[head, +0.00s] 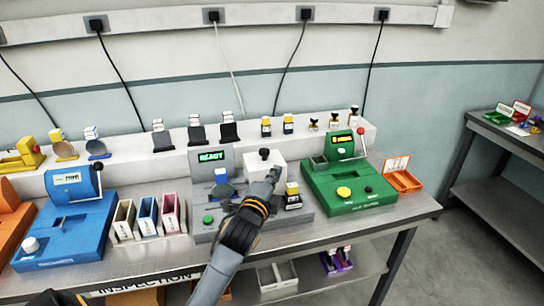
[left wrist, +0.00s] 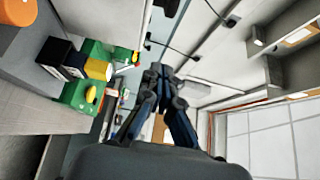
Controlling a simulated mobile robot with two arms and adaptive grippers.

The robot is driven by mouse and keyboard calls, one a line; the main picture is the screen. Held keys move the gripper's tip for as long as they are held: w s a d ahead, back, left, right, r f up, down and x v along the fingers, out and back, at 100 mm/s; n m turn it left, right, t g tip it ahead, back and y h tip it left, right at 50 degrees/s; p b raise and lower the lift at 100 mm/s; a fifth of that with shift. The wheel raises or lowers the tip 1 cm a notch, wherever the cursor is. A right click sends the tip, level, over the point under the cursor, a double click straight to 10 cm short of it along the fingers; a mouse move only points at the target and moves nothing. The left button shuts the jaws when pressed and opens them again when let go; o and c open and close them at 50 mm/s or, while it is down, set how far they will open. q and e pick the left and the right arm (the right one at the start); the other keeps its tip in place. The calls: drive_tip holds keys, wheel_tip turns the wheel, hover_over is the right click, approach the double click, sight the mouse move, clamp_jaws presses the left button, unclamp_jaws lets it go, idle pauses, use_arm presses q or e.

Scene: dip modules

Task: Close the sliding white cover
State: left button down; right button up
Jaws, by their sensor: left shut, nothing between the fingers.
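The white cover (head: 255,172) is a white block with a black knob (head: 264,153) on top. It sits on the right part of the grey machine (head: 208,160), whose display reads READY. My left gripper (head: 274,173) is shut and empty, with its fingertips at the right side of the cover in the head view. I cannot tell whether they touch it. The shut fingers also show in the left wrist view (left wrist: 160,72). My left forearm hides part of the machine's front. My right gripper is not in view.
A green machine (head: 345,190) stands close on the right, with an orange bin (head: 402,178) beyond it. Coloured bins (head: 147,215) and a blue machine (head: 65,230) are on the left. A raised shelf with bottles lies behind.

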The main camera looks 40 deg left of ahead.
sight(272, 164)
use_arm(q)
drive_tip(key=p+x, duration=0.2)
drive_tip(key=x, duration=0.7)
drive_tip(key=shift+w+a, duration=0.15)
drive_tip(key=shift+w, duration=0.2)
drive_tip(key=s+a, duration=0.1)
drive_tip(key=s+a+p, duration=0.1)
drive_tip(key=shift+a, duration=0.35)
drive_tip(key=shift+s+a+p, duration=0.3)
drive_tip(key=shift+w+d, duration=0.1)
drive_tip(key=shift+w, duration=0.05)
